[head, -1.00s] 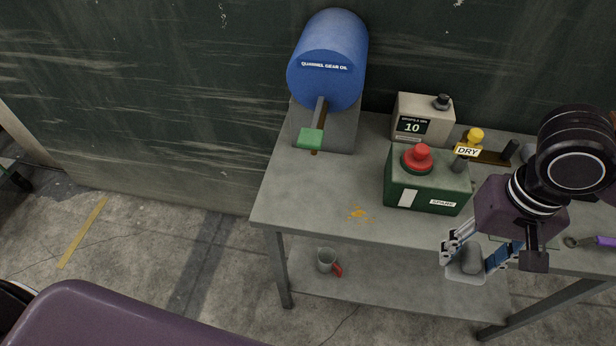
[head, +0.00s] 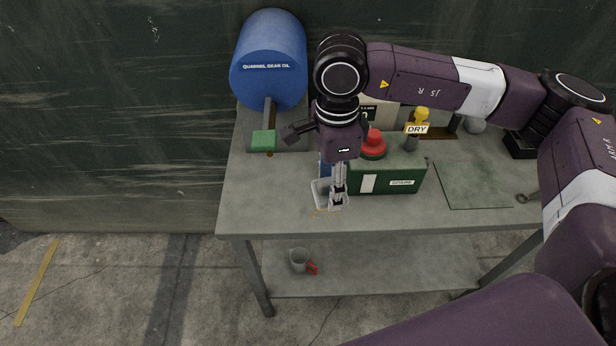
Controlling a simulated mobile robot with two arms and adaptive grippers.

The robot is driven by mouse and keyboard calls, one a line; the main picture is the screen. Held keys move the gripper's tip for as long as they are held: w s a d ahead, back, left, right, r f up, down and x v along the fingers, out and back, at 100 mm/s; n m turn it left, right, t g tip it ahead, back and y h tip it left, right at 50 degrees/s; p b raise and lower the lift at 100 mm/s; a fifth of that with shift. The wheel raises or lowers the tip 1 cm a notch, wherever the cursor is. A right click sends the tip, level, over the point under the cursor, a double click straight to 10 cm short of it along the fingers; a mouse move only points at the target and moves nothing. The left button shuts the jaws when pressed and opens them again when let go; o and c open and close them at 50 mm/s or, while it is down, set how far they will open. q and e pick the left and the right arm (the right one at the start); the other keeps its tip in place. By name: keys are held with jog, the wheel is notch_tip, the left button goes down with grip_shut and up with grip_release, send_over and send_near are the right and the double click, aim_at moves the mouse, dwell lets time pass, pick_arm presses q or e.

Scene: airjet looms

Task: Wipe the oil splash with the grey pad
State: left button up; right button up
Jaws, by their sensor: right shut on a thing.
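My right gripper (head: 332,196) points down over the front left part of the bench, left of the green box. It is shut on the grey pad (head: 319,196), which shows only partly between and beside the fingers. The oil splash (head: 318,212) is a yellow-orange mark on the bench top. Only a trace of it shows at the pad's front edge; the gripper and pad hide the rest. I cannot tell whether the pad touches the bench. My left gripper is out of view.
The grey bench top (head: 255,200) is clear at its front left. A green box (head: 400,180) with a red button stands close right of the gripper. A blue gear oil drum (head: 270,65) with a green-handled tap stands behind left. A mug (head: 299,260) sits on the lower shelf.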

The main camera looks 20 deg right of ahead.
jog(key=m, duration=0.1)
jog(key=w+m, duration=0.1)
jog(key=m, duration=0.2)
jog(key=shift+w+a+f+m, duration=0.25)
jog(key=shift+f+m, duration=0.05)
jog(key=shift+f, duration=0.1)
jog(key=m, duration=0.3)
jog(key=w+m, duration=0.1)
jog(key=shift+a+f, duration=0.2)
jog(key=shift+f, duration=0.1)
jog(key=w+m, duration=0.1)
jog(key=m, duration=0.4)
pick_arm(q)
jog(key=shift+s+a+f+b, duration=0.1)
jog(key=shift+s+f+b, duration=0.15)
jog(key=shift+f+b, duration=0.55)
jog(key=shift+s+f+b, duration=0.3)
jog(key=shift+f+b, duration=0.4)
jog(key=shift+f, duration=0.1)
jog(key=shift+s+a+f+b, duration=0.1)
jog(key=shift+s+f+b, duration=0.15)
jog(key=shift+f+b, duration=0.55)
pick_arm(e)
jog(key=m, duration=1.5)
send_over(309, 208)
jog(key=shift+a+f, duration=0.1)
jog(key=shift+f, duration=4.8)
